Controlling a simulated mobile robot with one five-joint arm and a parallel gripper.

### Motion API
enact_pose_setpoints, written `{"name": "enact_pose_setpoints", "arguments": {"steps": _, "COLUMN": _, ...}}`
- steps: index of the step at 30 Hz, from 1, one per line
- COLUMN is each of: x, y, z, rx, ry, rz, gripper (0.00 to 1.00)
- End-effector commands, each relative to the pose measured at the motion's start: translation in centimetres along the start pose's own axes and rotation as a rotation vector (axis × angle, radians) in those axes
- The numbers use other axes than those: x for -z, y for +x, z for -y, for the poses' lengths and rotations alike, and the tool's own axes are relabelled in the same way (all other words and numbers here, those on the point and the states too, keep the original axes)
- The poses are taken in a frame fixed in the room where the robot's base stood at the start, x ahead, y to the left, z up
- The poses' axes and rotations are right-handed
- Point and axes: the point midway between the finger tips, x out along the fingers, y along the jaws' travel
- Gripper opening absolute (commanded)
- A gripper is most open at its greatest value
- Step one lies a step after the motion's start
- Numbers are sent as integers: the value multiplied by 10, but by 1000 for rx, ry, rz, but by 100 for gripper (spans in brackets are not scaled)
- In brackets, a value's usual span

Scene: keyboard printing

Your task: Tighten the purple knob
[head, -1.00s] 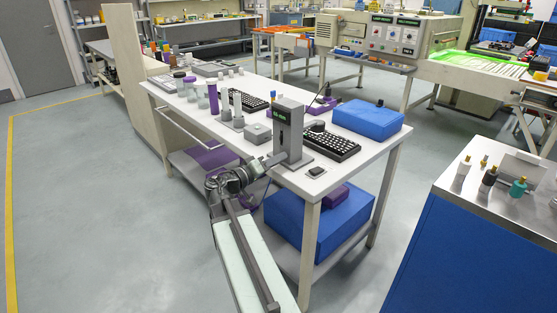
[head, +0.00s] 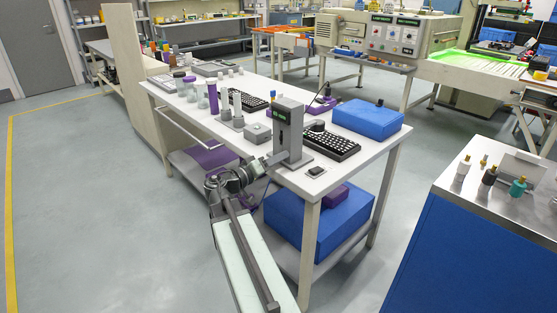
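A grey upright press-like device (head: 288,131) with a small green display stands near the front edge of the white-topped table (head: 330,188). My gripper (head: 262,164) is at the left side of this device, close to its lower part. It is too small to tell whether the fingers touch the device, or whether they are open or shut. I cannot make out a purple knob on the device; my gripper may be covering it. A black keyboard (head: 333,145) lies at the device's right.
A blue box (head: 367,119) stands at the table's right end. Jars, including a purple one (head: 213,98), a grey block (head: 258,134) and a second keyboard (head: 250,101) stand farther left. A blue-sided bench (head: 450,235) is at right. The floor at left is clear.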

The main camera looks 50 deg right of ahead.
Motion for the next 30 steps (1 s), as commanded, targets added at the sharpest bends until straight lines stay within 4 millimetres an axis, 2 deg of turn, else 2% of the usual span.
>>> {"name": "enact_pose_setpoints", "arguments": {"steps": 4, "x": 0, "y": -14, "z": 0, "rx": 1, "ry": 0, "rz": -1, "gripper": 36}}
{"name": "enact_pose_setpoints", "arguments": {"steps": 10, "x": 0, "y": -55, "z": 0, "rx": 2, "ry": 0, "rz": -2, "gripper": 36}}
{"name": "enact_pose_setpoints", "arguments": {"steps": 15, "x": 0, "y": -75, "z": 0, "rx": 1, "ry": 0, "rz": -1, "gripper": 36}}
{"name": "enact_pose_setpoints", "arguments": {"steps": 30, "x": 0, "y": -78, "z": 0, "rx": 0, "ry": 0, "rz": 1, "gripper": 36}}
